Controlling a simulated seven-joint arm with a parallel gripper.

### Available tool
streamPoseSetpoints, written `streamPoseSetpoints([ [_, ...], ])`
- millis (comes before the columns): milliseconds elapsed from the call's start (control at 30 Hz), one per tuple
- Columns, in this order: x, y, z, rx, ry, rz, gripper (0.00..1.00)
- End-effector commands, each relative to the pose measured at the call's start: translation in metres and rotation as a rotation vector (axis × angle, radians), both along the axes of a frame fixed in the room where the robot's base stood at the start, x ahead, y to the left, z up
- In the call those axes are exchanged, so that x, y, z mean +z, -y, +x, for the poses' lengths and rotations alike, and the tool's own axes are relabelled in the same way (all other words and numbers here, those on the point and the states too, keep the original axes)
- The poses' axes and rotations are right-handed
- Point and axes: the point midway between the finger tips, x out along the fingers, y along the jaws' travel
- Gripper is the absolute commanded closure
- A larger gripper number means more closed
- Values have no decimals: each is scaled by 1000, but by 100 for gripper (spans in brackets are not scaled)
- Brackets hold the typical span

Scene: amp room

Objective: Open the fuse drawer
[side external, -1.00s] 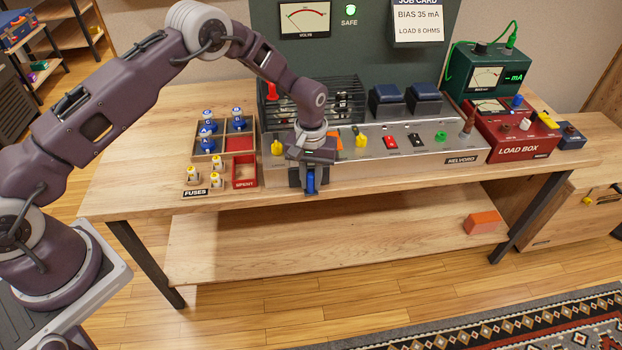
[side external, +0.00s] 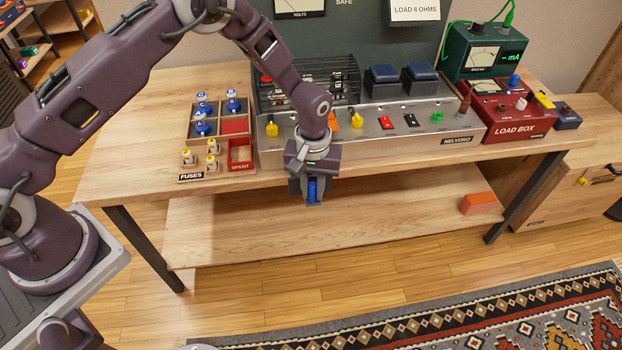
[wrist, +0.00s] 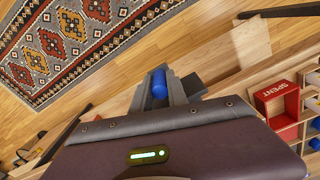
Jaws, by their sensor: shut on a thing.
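My gripper (side external: 313,192) is at the front edge of the bench, in front of the long metal chassis (side external: 390,144). Its fingers point down and out over the edge. It is shut on a blue cylindrical piece (side external: 313,190), which also shows between the fingers in the wrist view (wrist: 159,84). The gripper and wrist cover the chassis front behind them, so the fuse drawer itself is hidden. I cannot tell what the blue piece is joined to.
Left of my gripper are a wooden fuse tray (side external: 180,171) with blue and white pieces and a red SPENT bin (side external: 240,155). Yellow, red, black and green controls line the chassis top. A red load box (side external: 520,118) stands at right. A lower shelf (side external: 350,215) lies beneath.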

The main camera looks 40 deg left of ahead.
Motion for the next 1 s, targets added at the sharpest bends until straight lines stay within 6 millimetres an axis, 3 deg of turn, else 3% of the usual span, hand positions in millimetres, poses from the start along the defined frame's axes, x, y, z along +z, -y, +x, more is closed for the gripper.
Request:
streamPoseSetpoints([
  [167,1,-1,1,1,3,0,100],
  [200,1,-1,1,1,3,0,77],
  [300,0,-1,1,1,2,0,59],
  [633,4,-1,2,1,3,0,59],
  [900,57,-1,2,1,5,0,59],
  [1000,68,-1,2,1,3,0,59],
])
